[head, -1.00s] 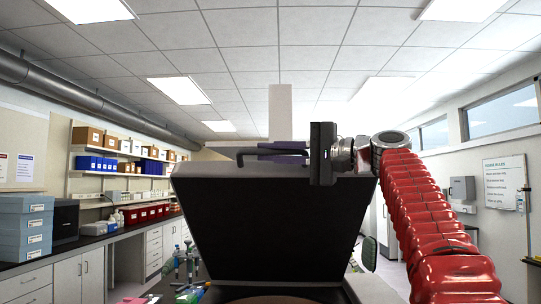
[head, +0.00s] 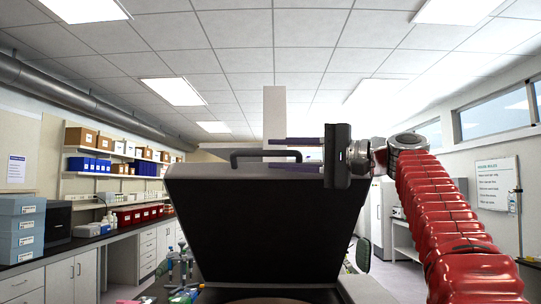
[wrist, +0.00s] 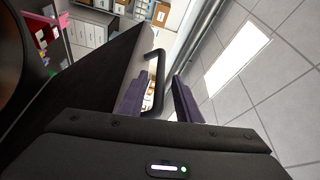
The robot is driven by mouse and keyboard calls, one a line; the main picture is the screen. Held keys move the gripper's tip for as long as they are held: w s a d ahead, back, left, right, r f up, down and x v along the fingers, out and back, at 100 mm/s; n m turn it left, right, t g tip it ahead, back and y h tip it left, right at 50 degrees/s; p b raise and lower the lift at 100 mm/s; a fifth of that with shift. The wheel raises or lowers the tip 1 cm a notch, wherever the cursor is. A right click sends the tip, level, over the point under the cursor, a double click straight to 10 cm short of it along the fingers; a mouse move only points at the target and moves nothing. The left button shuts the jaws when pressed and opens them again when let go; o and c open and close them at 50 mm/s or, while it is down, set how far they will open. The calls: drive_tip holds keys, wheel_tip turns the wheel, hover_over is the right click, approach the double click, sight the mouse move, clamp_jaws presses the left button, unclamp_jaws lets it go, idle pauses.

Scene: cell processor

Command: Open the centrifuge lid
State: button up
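The centrifuge lid (head: 265,230) stands raised in the middle of the head view, its dark underside facing me. Its dark bar handle (head: 238,156) is at the top edge. The handle also shows in the wrist view (wrist: 157,65), with its lower part between my fingers. My gripper (head: 272,154) reaches in from the right at the handle. Its two purple fingers are apart, one above and one below the bar, and it appears not to clamp it. The centrifuge body (head: 365,290) shows only at the bottom edge; most of it is out of view.
A bench (head: 60,262) with blue boxes (head: 22,230) and shelves runs along the left wall. Small lab items (head: 183,268) stand left of the lid. A white board (head: 493,183) hangs on the right wall.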

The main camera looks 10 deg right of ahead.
drive_tip(key=v, duration=0.9)
drive_tip(key=shift+s+d, duration=0.15)
drive_tip(key=shift+d, duration=0.1)
drive_tip(key=shift+f, duration=0.1)
drive_tip(key=shift+c, duration=0.2)
